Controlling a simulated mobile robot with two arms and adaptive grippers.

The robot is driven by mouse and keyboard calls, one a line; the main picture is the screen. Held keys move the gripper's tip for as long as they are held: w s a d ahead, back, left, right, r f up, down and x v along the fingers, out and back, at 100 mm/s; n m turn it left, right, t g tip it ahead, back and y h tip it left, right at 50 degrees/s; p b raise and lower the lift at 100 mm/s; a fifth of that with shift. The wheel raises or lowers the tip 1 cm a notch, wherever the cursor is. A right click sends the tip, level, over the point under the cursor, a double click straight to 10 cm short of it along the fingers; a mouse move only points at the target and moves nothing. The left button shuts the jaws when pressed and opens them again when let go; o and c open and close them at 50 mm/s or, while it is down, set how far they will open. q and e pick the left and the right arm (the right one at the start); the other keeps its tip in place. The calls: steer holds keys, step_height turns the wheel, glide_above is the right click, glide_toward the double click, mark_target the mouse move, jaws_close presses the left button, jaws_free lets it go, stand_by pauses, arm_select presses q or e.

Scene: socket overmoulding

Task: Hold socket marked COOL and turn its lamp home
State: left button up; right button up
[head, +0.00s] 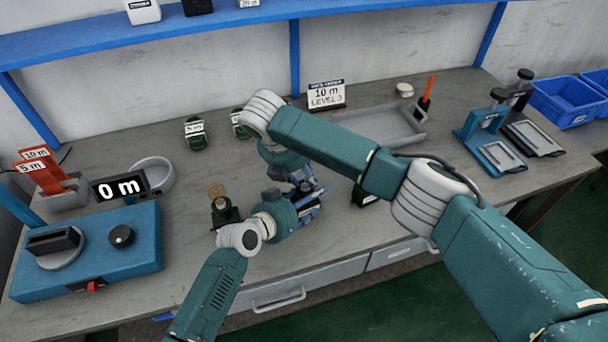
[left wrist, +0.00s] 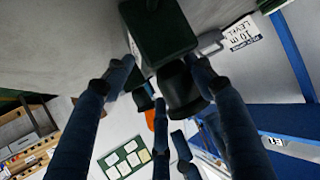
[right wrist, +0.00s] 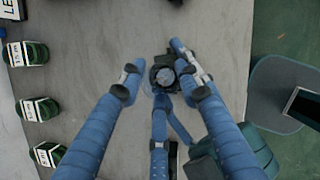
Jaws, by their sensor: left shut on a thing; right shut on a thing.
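My left gripper (head: 300,206) and right gripper (head: 298,178) meet over the bench near its front, the right one above. In the right wrist view, a round grey-faced part with a dark rim (right wrist: 165,77), apparently the lamp, sits between the right fingers. My right gripper is shut on it. In the left wrist view, a dark green block (left wrist: 165,35) and a black rounded part (left wrist: 181,88) lie at the left fingertips. My left gripper is shut on a part there, apparently the socket. No COOL marking is readable. The fingers hide most of the joint between the parts.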

arm_select(q)
steer(key=shift+a+f, duration=0.25)
steer(key=shift+f, duration=0.1)
arm_select(e)
steer(key=shift+d+m+g+h, duration=0.1)
steer(key=shift+m+g+h, duration=0.25)
steer(key=shift+m, duration=0.95)
arm_select(q)
steer(key=shift+s, duration=0.1)
arm_select(e)
steer(key=o, duration=1.2)
steer(key=shift+d, duration=0.1)
steer(key=shift+c, duration=0.2)
steer(key=shift+r, duration=0.1)
